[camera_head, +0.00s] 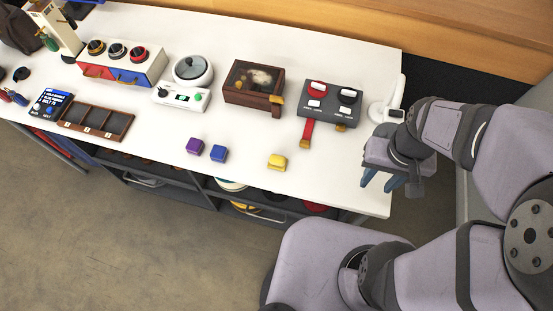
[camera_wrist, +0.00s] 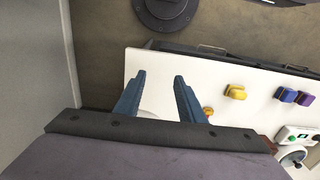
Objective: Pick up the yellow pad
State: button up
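The yellow pad (camera_head: 277,162) lies on the white table near its front edge, right of the purple and blue pads. It also shows in the wrist view (camera_wrist: 235,92), to the right of my fingers. My gripper (camera_head: 380,183) is at the table's right end, well to the right of the yellow pad and apart from it. In the wrist view, the two blue fingers (camera_wrist: 157,98) are spread with nothing between them.
A purple pad (camera_head: 195,146) and a blue pad (camera_head: 218,153) lie left of the yellow one. Behind it stand a brown box (camera_head: 240,97) and a dark switch panel (camera_head: 320,112) with red and yellow levers. The table top (camera_head: 335,180) right of the yellow pad is clear.

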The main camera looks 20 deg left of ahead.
jog(key=o, duration=0.3)
